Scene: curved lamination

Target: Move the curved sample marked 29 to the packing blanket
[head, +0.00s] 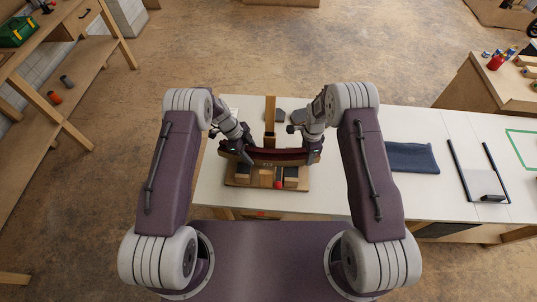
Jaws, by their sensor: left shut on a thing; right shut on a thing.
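The curved sample (280,156) is a dark reddish-brown arched strip with a lighter lower edge. It lies across the front of me in the head view, and a small mark on its edge is too small to read. My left gripper (246,157) is shut on its left end. My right gripper (312,155) is shut on its right end. The sample is over or just behind a wooden form (240,183); I cannot tell whether they touch. The packing blanket (411,157) is a folded dark blue cloth lying on the white table to the right.
The white table (450,125) extends to the right. A dark-railed frame (480,172) lies beyond the blanket, and a green outline (524,145) marks the far right. An upright wooden post (270,113) stands behind the sample. A wooden shelf (95,60) is at the left.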

